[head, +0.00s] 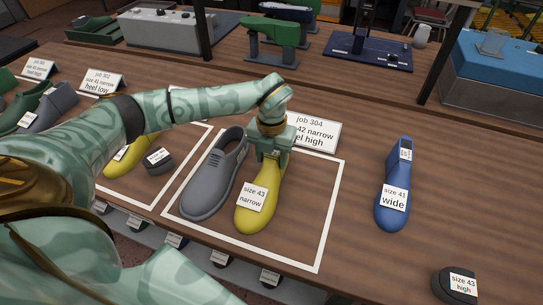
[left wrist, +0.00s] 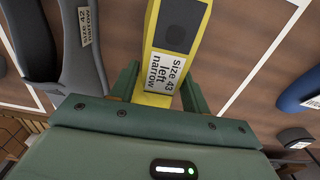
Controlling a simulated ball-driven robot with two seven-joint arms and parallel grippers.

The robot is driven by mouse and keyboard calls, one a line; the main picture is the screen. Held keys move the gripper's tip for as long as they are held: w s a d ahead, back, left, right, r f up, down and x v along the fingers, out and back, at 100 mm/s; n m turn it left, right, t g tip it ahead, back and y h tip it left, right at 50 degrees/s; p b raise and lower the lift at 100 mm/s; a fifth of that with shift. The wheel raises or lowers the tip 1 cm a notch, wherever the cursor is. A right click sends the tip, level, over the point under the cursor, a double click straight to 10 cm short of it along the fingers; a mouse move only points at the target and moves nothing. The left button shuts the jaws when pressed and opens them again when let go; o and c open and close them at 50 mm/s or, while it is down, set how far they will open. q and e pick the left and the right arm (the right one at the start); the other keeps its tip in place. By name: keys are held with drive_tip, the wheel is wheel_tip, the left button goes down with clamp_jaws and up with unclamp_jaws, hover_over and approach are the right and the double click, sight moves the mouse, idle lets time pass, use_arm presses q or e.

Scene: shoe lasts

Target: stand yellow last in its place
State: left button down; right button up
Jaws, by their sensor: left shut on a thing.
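Another yellow last (head: 118,165) lies in the square to the left, partly hidden by my arm. My right gripper is out of view.
A job 304 card (head: 318,133) stands behind the square, partly hidden. A blue last (head: 393,183) labelled size 41 wide and a dark heel piece (head: 455,284) labelled size 43 high are to the right. A dark heel piece (head: 159,167) lies left.

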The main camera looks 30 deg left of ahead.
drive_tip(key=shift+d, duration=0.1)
use_arm(q)
drive_tip(key=c, duration=0.9)
unclamp_jaws()
drive_tip(key=shift+f, duration=0.1)
drive_tip(key=shift+o, duration=1.1)
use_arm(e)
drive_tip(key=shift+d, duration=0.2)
use_arm(q)
wheel_tip(320, 180, up, 12)
drive_tip(key=p, duration=0.2)
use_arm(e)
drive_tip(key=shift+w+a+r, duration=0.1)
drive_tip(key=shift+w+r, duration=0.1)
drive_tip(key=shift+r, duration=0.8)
use_arm(q)
drive_tip(key=shift+r, duration=0.2)
wheel_tip(320, 180, up, 4)
drive_tip(key=p, duration=0.4)
drive_tip(key=shift+r, duration=0.2)
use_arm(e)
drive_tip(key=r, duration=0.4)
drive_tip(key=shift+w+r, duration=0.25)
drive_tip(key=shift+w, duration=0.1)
